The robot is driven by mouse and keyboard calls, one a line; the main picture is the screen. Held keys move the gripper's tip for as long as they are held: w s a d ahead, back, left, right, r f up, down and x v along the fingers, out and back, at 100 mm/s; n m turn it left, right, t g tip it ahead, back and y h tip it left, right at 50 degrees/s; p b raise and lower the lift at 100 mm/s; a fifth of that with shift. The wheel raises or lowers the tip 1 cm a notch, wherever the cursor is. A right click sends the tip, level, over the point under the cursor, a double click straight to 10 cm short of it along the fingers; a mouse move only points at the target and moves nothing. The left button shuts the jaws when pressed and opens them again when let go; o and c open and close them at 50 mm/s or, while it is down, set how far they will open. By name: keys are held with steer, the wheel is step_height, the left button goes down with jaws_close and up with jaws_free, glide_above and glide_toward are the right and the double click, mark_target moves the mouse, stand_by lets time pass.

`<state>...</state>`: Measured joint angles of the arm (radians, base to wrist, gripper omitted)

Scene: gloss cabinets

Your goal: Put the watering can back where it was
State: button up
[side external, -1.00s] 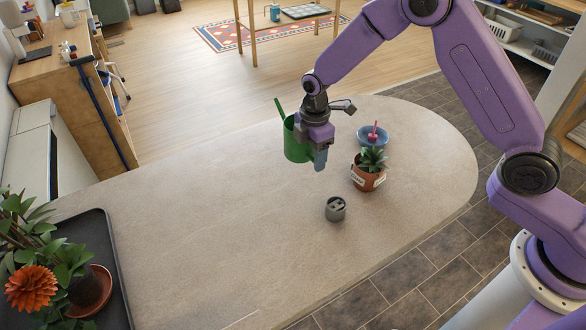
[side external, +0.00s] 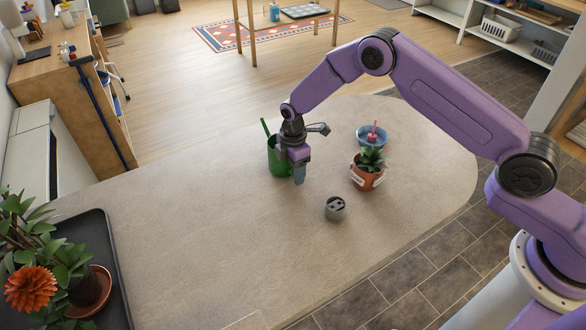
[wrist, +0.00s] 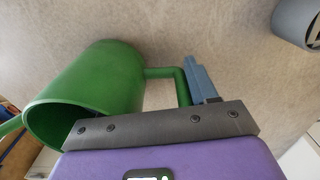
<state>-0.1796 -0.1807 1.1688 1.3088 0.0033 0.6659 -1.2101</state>
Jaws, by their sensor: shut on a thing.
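The green watering can (side external: 275,158) is upright at the back middle of the counter, its spout pointing up and left. It is at or just above the surface; I cannot tell whether it touches. My gripper (side external: 298,174) is on the can's right side, shut on its handle. In the wrist view the can (wrist: 105,80) lies to the left, its open top toward the lower left.
A small grey cup-like holder (side external: 335,209) stands in front of my gripper. A potted plant (side external: 368,178) and a blue bowl (side external: 372,135) with a pink item stand to the right. A dark tray (side external: 105,265) with a flowering plant is at the left. The counter's middle-left is clear.

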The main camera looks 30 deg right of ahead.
steer(key=shift+f, duration=0.1)
steer(key=o, duration=1.5)
step_height(320, 180, up, 12)
steer(key=shift+r, duration=0.1)
